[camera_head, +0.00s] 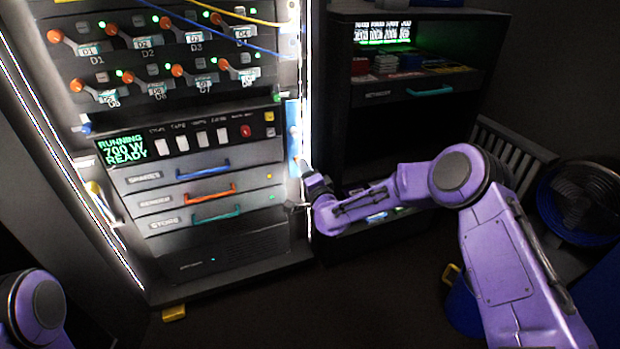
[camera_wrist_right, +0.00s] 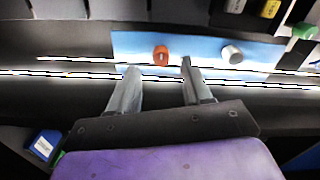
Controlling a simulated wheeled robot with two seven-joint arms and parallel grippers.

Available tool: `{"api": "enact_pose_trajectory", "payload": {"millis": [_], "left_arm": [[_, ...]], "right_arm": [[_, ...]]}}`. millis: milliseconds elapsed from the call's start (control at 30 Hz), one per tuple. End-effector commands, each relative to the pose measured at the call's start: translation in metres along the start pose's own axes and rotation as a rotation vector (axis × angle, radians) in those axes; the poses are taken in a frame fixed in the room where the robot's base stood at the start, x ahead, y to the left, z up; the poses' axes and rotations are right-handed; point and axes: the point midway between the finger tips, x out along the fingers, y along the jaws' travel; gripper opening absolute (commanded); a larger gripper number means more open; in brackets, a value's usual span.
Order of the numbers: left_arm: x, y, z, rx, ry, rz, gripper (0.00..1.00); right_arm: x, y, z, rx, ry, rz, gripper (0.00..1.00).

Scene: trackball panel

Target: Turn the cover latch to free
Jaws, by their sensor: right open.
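A light blue plate (camera_head: 292,113) runs along the right edge of the lit rack. In the right wrist view the blue plate (camera_wrist_right: 203,47) carries an orange-red oval piece (camera_wrist_right: 161,53) and a grey round knob (camera_wrist_right: 232,54). I cannot tell for sure which of these is the cover latch. Contact cannot be told. My left gripper is out of view.
The rack has several orange-knobbed levers (camera_head: 138,43), a green display (camera_head: 123,149) and drawers with coloured handles (camera_head: 204,193). A dark cabinet (camera_head: 420,95) stands to the right. A blue bin (camera_head: 462,304) and a round fan-like unit (camera_head: 577,197) are farther right.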

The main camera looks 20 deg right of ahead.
Motion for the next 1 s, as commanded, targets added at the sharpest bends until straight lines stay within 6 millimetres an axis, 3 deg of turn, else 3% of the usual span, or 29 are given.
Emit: {"api": "enact_pose_trajectory", "payload": {"millis": [100,300,867,967,1000], "left_arm": [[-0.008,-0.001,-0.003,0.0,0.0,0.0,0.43],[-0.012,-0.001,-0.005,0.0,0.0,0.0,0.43],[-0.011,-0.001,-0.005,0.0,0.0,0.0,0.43],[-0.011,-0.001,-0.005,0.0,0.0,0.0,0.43],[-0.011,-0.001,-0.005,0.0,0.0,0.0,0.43]], "right_arm": [[-0.029,-0.003,-0.001,0.001,-0.001,0.003,0.49],[-0.061,-0.001,0.0,0.001,0.0,0.002,0.49],[-0.066,0.002,0.0,-0.045,0.0,0.008,0.49],[-0.094,0.041,0.011,-0.158,-0.022,0.15,0.49],[-0.114,0.064,0.02,-0.208,-0.05,0.227,0.49]]}}
